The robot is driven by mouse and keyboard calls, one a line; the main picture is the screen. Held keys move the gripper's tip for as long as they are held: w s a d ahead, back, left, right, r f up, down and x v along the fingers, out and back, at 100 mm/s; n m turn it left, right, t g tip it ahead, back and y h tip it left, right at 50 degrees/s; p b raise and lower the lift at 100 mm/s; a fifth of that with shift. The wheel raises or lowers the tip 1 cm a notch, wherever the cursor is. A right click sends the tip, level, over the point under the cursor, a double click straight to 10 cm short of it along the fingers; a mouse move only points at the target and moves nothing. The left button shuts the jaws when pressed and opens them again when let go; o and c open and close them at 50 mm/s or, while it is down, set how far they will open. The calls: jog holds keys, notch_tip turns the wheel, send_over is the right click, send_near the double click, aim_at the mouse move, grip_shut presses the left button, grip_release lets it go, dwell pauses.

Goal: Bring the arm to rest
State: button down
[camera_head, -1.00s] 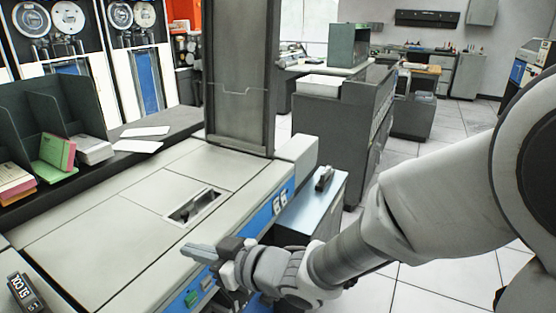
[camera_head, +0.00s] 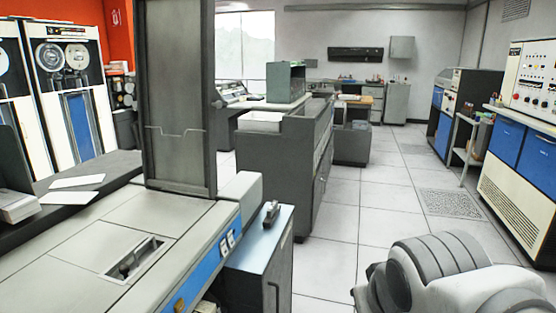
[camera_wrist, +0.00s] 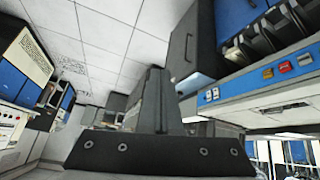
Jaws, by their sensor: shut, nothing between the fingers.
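In the head view, part of my arm (camera_head: 450,280) shows as a grey-white ribbed shape at the lower right, over the tiled floor. My gripper is out of the head view. In the wrist view, my gripper (camera_wrist: 154,95) shows as dark fingers standing close together above a dark bar with several screws. The fingers are shut with nothing between them. They appear clear of the furniture around them.
A cream-topped machine (camera_head: 80,240) with a blue side strip fills the lower left. A grey-blue cabinet (camera_head: 262,255) stands beside it. A dark grey machine (camera_head: 285,170) stands further back. The tiled aisle (camera_head: 385,205) is open. Cream-and-blue consoles (camera_head: 520,165) line the right side.

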jog(key=s+r+m+g+p, duration=0.1)
jog(key=s+r+p, duration=0.1)
jog(key=s, duration=0.3)
notch_tip(320, 180, up, 11)
jog(key=p, duration=1.1)
jog(key=shift+d+r+y, duration=0.2)
jog(key=shift+d+y, duration=0.1)
jog(key=shift+a, duration=0.15)
